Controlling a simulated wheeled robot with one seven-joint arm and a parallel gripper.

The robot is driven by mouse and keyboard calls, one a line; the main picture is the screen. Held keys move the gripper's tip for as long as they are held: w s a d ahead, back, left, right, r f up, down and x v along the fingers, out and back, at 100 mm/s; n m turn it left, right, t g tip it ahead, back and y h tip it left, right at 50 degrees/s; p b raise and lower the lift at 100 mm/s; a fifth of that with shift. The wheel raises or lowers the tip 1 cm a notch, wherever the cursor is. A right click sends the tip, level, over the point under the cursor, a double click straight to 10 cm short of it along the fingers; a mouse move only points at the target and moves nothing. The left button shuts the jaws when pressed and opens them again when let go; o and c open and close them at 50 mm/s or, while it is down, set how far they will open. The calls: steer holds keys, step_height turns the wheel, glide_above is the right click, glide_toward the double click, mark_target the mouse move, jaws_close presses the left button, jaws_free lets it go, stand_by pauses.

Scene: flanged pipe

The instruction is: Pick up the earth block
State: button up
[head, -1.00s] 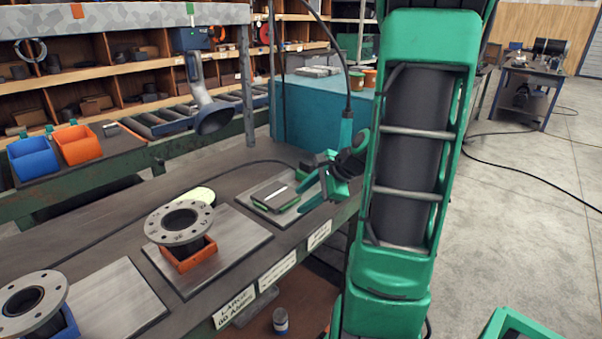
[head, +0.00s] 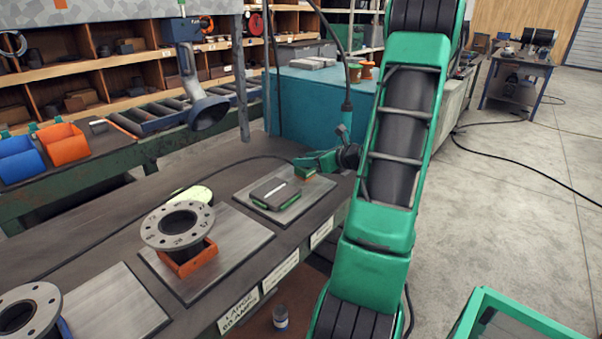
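A small tan-brown block (head: 305,173), which looks like the earth block, is at the far edge of a grey metal plate (head: 322,188) on the bench. My green gripper (head: 308,164) is right at this block, reaching in from the right. The fingertips and block overlap in the picture, so I cannot tell whether the fingers are around it or touching it. A flat dark block with a white strip (head: 272,192), in a green frame, lies on the same plate, left of and nearer than my gripper.
A flanged pipe (head: 178,226) stands in an orange holder on another plate. A second flange (head: 28,314) is at the lower left. A teal cabinet (head: 305,105) stands behind, and a dark cable crosses the bench. A green frame (head: 500,310) is at the lower right.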

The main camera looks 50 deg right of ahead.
steer(key=shift+x, duration=2.7)
steer(key=shift+d, duration=0.2)
jaws_close()
